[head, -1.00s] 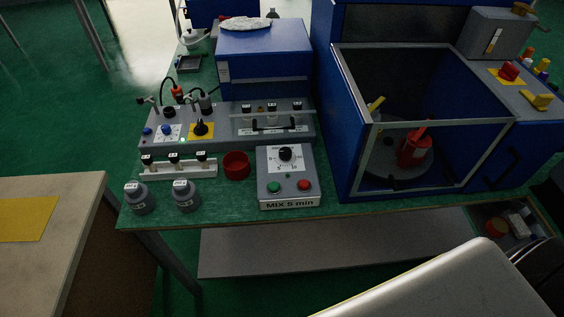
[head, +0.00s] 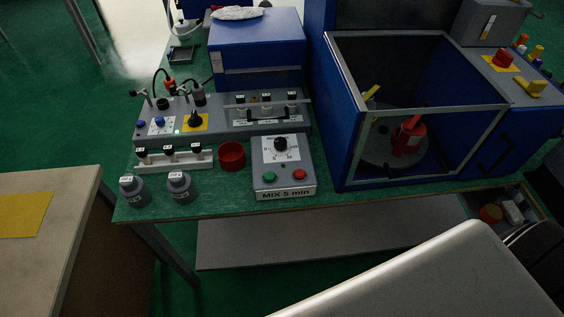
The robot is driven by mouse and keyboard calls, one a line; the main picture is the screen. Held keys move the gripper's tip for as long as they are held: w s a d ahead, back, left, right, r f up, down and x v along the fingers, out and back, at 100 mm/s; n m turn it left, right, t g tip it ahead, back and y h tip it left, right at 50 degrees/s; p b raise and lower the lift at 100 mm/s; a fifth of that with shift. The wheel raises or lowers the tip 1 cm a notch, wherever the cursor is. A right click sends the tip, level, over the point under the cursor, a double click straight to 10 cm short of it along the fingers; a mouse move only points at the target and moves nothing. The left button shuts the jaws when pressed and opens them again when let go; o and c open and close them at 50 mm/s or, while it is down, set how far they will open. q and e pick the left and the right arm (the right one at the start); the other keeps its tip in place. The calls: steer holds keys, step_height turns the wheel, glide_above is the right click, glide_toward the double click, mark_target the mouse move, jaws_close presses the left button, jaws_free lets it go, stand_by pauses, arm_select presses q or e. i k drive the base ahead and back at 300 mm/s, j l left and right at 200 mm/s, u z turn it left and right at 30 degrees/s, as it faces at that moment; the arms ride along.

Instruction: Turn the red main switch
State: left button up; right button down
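A red knob (head: 502,58) sits on a yellow plate on the sloping top of the blue cabinet at the far right. It looks like the red main switch, but its exact turn is too small to tell. A black knob (head: 195,119) on another yellow plate is on the grey control panel at the left. Neither of my grippers is in view. A pale link of my arm crosses the bottom right, well apart from the red knob.
A yellow handle (head: 534,89) is close beside the red knob. A framed blue enclosure (head: 343,130) with a red tool (head: 408,137) inside stands to the left of it. A MIX 5 min timer box (head: 283,170), a red cup (head: 231,156) and grey bottles (head: 180,187) stand on the green bench.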

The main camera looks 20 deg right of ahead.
mark_target(503, 59)
steer(key=k+j+z, duration=0.1)
steer(key=z, duration=1.45)
